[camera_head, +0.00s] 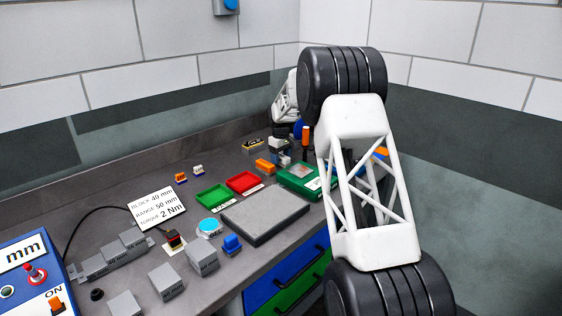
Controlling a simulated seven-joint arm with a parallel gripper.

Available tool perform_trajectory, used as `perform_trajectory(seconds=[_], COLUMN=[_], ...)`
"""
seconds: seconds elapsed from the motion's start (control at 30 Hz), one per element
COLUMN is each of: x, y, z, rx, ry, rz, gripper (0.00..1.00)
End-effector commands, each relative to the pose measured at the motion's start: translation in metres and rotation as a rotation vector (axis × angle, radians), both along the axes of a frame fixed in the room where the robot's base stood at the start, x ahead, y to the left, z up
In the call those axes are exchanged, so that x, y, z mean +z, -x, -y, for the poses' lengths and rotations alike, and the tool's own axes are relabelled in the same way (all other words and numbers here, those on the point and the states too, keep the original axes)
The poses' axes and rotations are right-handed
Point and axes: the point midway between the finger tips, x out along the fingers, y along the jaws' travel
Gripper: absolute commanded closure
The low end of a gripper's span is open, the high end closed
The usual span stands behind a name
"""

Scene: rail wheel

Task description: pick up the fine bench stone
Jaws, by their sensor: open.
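I cannot single out the fine bench stone for certain; the labels on the small blocks are too small to read. An orange block (265,166) lies on the bench left of the green case, close to my gripper. My gripper (281,157), small and partly hidden at the back of the bench, points down near this block and is open. I see nothing held between its fingers, though the detail there is poor. My large white arm link hides part of the bench's right side.
A grey slab (264,216) lies mid-bench, with a green tray (213,196) and a red tray (244,183) behind it. The green case (300,181) stands right of them. Several grey blocks, a sign (157,209) and a blue box (32,265) occupy the left.

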Motion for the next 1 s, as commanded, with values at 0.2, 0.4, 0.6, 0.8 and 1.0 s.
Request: perform_trajectory(seconds=[0.2, 0.4, 0.6, 0.8, 1.0], x=[-0.0094, -0.0092, -0.0090, -0.0089, -0.0089], y=[0.0003, 0.0003, 0.0003, 0.0002, 0.0002], z=[0.0001, 0.0000, 0.0000, 0.0001, -0.0001], rx=[0.000, 0.000, 0.000, 0.000, 0.000], ry=[0.000, 0.000, 0.000, 0.001, 0.000], rz=[-0.001, -0.001, -0.001, -0.001, -0.001], gripper=[0.33, 0.33, 0.33, 0.51, 0.82])
